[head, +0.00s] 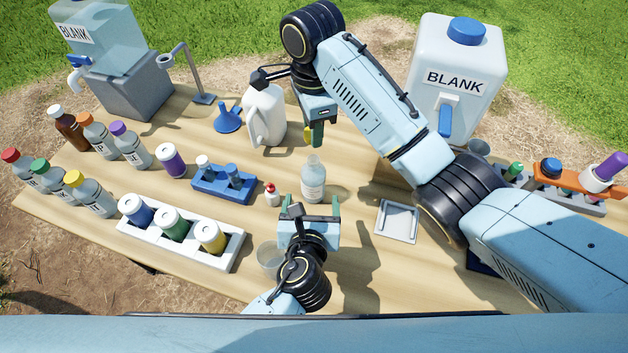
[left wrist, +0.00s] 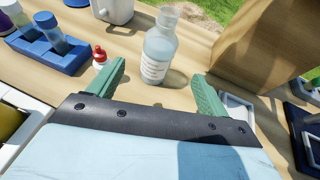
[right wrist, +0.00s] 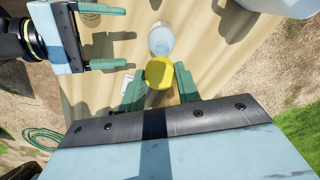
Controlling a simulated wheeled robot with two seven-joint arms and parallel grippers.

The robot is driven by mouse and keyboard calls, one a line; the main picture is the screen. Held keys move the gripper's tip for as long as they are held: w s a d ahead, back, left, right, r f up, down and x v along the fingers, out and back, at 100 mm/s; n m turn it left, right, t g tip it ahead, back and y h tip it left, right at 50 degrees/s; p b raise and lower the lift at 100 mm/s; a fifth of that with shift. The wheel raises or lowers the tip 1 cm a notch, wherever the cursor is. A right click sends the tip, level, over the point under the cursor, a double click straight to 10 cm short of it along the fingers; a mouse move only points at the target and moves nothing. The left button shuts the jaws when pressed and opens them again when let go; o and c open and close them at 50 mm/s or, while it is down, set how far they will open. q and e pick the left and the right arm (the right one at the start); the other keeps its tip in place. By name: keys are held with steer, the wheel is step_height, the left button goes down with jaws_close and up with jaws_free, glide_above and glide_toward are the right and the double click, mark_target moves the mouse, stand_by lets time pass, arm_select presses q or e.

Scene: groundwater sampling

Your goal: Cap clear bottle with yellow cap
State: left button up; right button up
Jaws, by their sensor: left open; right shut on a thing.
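The clear bottle (head: 313,183) stands upright and uncapped on the table, with a white label. It also shows between the left fingers' directions in the left wrist view (left wrist: 158,58) and beyond the cap in the right wrist view (right wrist: 161,40). My right gripper (head: 314,138) is shut on the yellow cap (right wrist: 159,73) and holds it in the air, above and behind the bottle in the head view. My left gripper (head: 308,206) is open and empty on the near side of the bottle, its two green fingers (left wrist: 160,80) pointing toward it, not gripping it.
A small red-capped bottle (head: 272,195) stands just left of the clear bottle. A blue rack (head: 208,184) is farther left, a white jug (head: 264,115) behind. A clear cup (head: 269,258) is beside my left gripper. A metal tray (head: 397,222) lies to the right.

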steer(key=shift+w+f, duration=0.35)
steer(key=shift+w, duration=0.05)
steer(key=shift+s+r, duration=0.2)
steer(key=shift+s, duration=0.1)
steer(key=shift+w, duration=0.1)
arm_select(q)
steer(key=x, duration=1.2)
steer(key=shift+w+a+f, duration=0.1)
steer(key=shift+w+f, duration=0.1)
steer(key=shift+f, duration=0.05)
steer(key=shift+c, duration=0.2)
steer(key=c, duration=1.4)
steer(key=shift+c, duration=0.2)
arm_select(e)
glide_above(313, 163)
steer(key=shift+f, duration=2.6)
steer(key=shift+f, duration=0.85)
